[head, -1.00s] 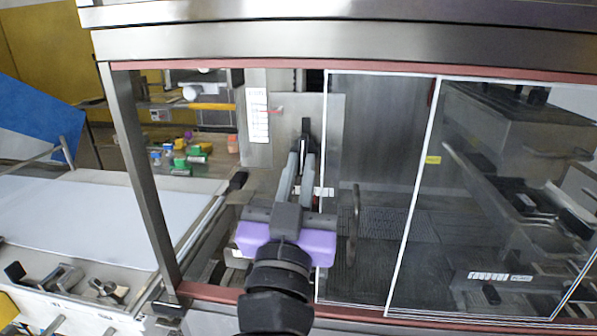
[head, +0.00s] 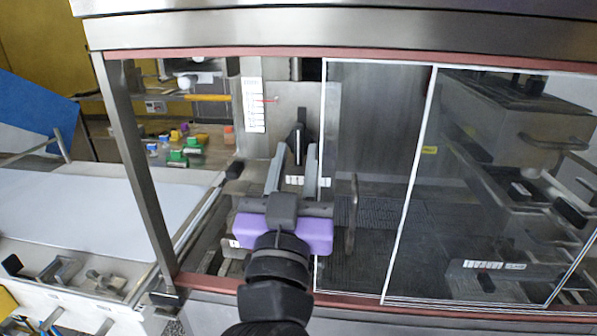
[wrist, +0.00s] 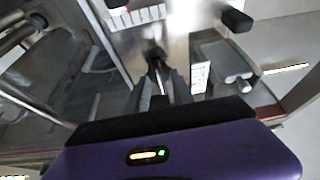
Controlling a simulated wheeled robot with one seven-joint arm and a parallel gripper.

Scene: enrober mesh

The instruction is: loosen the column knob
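The column knob (head: 299,132) is a dark piece on the steel column plate behind the enrober's opening, beside the white scale strip. My gripper (head: 296,150) reaches through the opening from the front. Its two grey fingers stand apart, with the knob at or just beyond their tips, between them in the picture. In the wrist view the dark knob (wrist: 154,58) shows ahead of the fingers (wrist: 162,80). I cannot tell whether either finger touches it. My purple gripper body hides what lies below.
The scale strip (head: 253,105) with a red pointer is left of the knob. A clear sliding panel with white edges (head: 408,190) stands close on the right, with a vertical handle (head: 351,215) near my gripper. A metal post (head: 136,170) bounds the opening on the left.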

